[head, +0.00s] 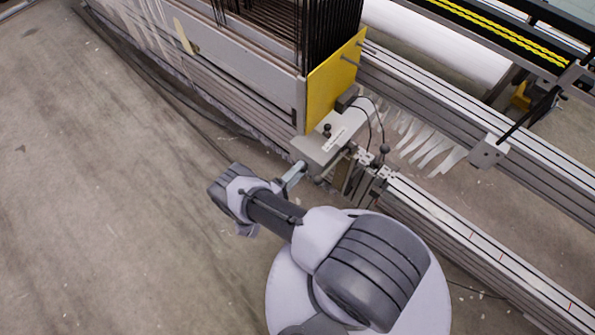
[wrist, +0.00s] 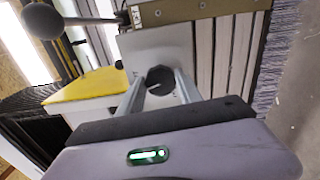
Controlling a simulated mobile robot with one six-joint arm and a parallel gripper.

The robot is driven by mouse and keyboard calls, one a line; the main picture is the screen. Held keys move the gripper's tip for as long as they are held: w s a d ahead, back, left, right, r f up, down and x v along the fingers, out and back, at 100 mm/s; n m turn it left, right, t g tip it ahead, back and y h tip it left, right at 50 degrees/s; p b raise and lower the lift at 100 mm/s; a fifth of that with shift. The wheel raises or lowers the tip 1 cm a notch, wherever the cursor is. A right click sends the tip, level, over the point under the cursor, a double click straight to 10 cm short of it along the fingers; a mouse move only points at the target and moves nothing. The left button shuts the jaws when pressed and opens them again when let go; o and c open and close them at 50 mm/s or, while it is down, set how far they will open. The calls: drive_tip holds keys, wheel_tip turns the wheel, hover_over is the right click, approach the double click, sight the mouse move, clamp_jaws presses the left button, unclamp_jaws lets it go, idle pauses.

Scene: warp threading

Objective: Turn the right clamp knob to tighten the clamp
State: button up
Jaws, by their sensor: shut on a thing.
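In the wrist view, a dark round clamp knob (wrist: 160,79) with a pale slot or pin sits on a light grey clamp plate (wrist: 150,45). My gripper (wrist: 159,78) has its two metal fingers on either side of the knob, shut on it. In the head view, my gripper (head: 301,168) reaches the near end of the grey clamp block (head: 318,150) beside the yellow plate. The gripped knob is hidden there by the fingers and the block.
The yellow plate (head: 337,78) stands at the end of the black warp frame (head: 285,30). A grey ball on a rod (wrist: 42,20) is close to the left in the wrist view. Aluminium rails (head: 470,240) run to the right. The floor (head: 110,220) at left is clear.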

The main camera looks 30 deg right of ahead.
drive_tip(key=shift+m, duration=1.6)
drive_tip(key=o, duration=1.4)
drive_tip(key=shift+c, duration=0.2)
drive_tip(key=shift+a, duration=0.1)
drive_tip(key=v, duration=1.7)
drive_tip(key=shift+a, duration=0.15)
